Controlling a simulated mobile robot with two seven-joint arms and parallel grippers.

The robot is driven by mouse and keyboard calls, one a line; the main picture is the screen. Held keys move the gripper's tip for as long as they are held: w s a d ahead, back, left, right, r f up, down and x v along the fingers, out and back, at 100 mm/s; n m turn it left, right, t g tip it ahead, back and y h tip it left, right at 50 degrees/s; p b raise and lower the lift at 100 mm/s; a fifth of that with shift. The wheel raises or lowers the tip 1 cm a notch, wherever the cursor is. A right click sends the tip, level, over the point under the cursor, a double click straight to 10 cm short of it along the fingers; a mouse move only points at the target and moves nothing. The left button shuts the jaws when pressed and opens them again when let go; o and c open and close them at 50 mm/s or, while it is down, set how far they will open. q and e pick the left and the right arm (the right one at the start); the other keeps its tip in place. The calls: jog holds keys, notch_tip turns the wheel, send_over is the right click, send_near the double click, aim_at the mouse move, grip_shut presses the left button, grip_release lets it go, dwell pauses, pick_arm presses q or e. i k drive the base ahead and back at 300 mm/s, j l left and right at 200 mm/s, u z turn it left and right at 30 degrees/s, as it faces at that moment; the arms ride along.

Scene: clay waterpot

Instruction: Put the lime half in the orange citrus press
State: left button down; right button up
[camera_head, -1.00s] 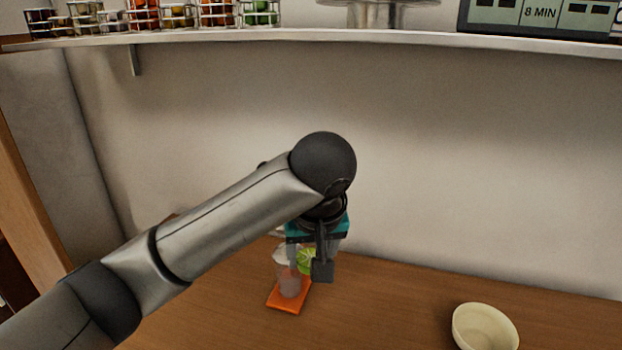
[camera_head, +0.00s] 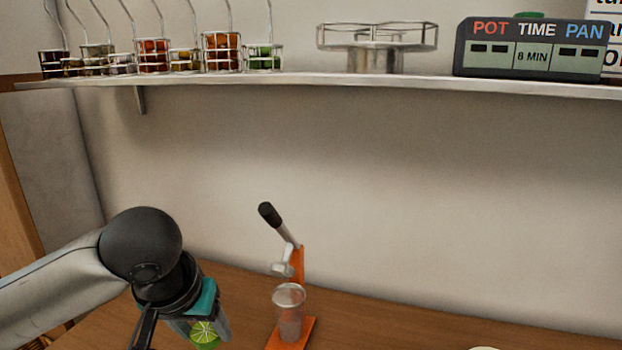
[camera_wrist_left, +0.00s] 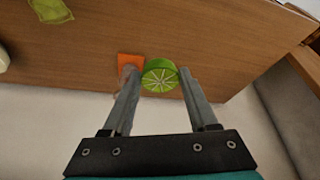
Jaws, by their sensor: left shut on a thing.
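The orange citrus press (camera_head: 299,265) stands on the counter, its dark-tipped lever (camera_head: 277,222) raised and leaning left. A clear cup (camera_head: 289,301) stands on its orange base. My left gripper (camera_head: 190,334) is left of the press and apart from it, shut on the green lime half (camera_head: 205,334). In the left wrist view the lime half (camera_wrist_left: 160,76) sits between the fingertips of my left gripper (camera_wrist_left: 158,82), its cut face towards the camera. Part of the orange base (camera_wrist_left: 130,64) shows beside it. My right gripper is not in view.
A wall shelf (camera_head: 300,81) above holds spice racks (camera_head: 152,55), a metal stand (camera_head: 376,50) and a timer sign (camera_head: 530,48). A cream bowl's rim (camera_head: 484,348) just shows at the bottom edge. A yellow-green object (camera_wrist_left: 50,10) lies on the counter (camera_wrist_left: 200,30).

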aim_at(289, 297)
jog(key=l+z, duration=0.2)
jog(key=l, duration=0.6)
jog(key=l+z, duration=0.25)
jog(key=l, duration=0.55)
jog(key=i, duration=0.05)
